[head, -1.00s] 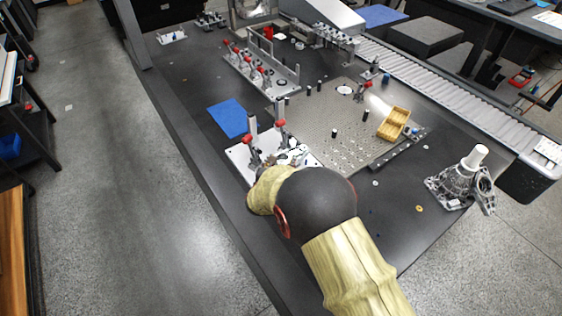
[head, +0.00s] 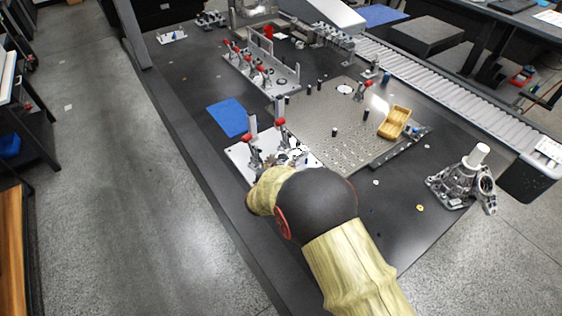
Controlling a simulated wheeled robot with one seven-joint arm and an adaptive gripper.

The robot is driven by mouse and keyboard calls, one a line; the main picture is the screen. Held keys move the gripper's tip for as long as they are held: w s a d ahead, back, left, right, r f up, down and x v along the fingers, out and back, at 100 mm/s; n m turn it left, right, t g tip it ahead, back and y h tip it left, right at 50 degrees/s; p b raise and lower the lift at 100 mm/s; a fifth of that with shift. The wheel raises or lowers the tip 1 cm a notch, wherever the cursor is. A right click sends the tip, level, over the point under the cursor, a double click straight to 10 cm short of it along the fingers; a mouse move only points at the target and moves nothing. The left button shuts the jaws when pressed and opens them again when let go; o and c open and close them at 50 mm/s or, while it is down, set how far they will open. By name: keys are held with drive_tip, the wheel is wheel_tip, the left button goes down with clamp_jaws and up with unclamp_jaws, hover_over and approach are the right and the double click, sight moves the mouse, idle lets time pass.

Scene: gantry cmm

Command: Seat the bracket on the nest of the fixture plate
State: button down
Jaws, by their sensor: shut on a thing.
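The fixture plate (head: 240,154) is a pale plate at the near left of the dark table. Upright toggle clamps with red grips (head: 280,123) stand on it. My arm reaches over the plate's near side, and its dark joint and pale sleeves cover that part. My gripper is hidden behind my own arm, so its fingers do not show. Small grey and dark parts (head: 297,153) show just past my arm at the plate's right side. I cannot tell whether they belong to the bracket, the nest or a clamp. I cannot make out the bracket or its seating.
A perforated metal plate (head: 310,120) lies right of the fixture, with a yellow bin (head: 394,122) and small dark pins on it. A blue mat (head: 228,117) lies behind the fixture. A clamp rail (head: 262,70) stands further back. A grey casting (head: 460,184) stands at right.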

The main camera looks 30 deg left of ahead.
drive_tip(key=shift+f+b, duration=0.65)
drive_tip(key=shift+f, duration=0.15)
drive_tip(key=c, duration=1)
unclamp_jaws()
drive_tip(key=o, duration=0.4)
drive_tip(key=shift+c, duration=0.2)
drive_tip(key=shift+f, duration=0.15)
drive_tip(key=v, duration=1.2)
